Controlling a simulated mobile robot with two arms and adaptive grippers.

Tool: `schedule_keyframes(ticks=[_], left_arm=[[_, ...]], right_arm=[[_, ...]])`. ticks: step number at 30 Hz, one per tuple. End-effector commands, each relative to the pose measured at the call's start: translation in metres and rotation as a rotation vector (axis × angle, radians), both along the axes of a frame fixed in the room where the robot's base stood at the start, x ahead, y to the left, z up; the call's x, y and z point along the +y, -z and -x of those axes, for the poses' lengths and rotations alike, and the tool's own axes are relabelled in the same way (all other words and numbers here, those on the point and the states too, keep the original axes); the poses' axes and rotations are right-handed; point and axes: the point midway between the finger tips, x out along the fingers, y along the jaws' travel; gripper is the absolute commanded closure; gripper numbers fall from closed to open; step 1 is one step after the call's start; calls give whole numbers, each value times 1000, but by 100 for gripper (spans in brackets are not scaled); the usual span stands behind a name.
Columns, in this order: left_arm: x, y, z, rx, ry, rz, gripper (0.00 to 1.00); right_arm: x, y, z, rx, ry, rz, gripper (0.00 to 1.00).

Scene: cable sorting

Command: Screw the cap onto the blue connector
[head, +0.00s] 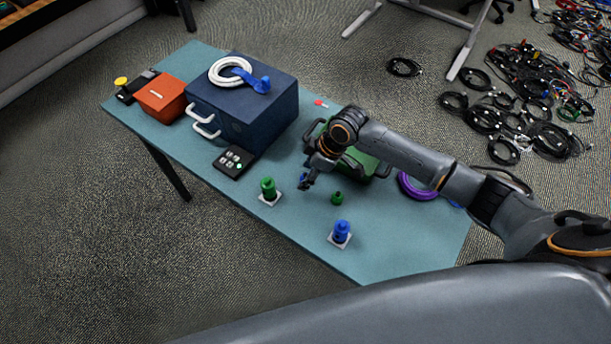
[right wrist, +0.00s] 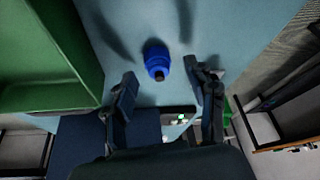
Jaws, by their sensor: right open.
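The blue connector (head: 341,232) stands upright on a small white plate near the table's front edge. A small blue cap (head: 303,177) lies on the table, mostly hidden behind my right gripper (head: 308,183) in the head view. In the right wrist view the blue cap (right wrist: 157,60) shows with a dark end, just beyond and between the spread fingertips (right wrist: 161,76). My right gripper is open and empty, pointing down above the cap. My left gripper is not in view.
A green connector (head: 269,189) on a white plate and a small green cap (head: 337,198) stand close by. A green case (head: 360,163) is behind my right arm. A navy box (head: 240,112) bears a white coil (head: 217,72). A purple coil (head: 414,190) lies right.

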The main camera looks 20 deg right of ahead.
Motion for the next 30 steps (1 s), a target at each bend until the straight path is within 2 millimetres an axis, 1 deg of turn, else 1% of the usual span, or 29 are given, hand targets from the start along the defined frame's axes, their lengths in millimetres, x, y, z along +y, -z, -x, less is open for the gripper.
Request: schedule_keyframes(ticks=[3,5,15,21,30], left_arm=[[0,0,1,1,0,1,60],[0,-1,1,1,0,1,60],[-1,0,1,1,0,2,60],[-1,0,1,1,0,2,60],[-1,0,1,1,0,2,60]], right_arm=[[5,11,-3,-1,1,-2,44],[6,14,-4,-2,0,-1,44],[6,14,-4,-3,1,-1,44],[6,14,-4,-3,1,-1,84],[5,14,-4,-3,0,-1,84]])
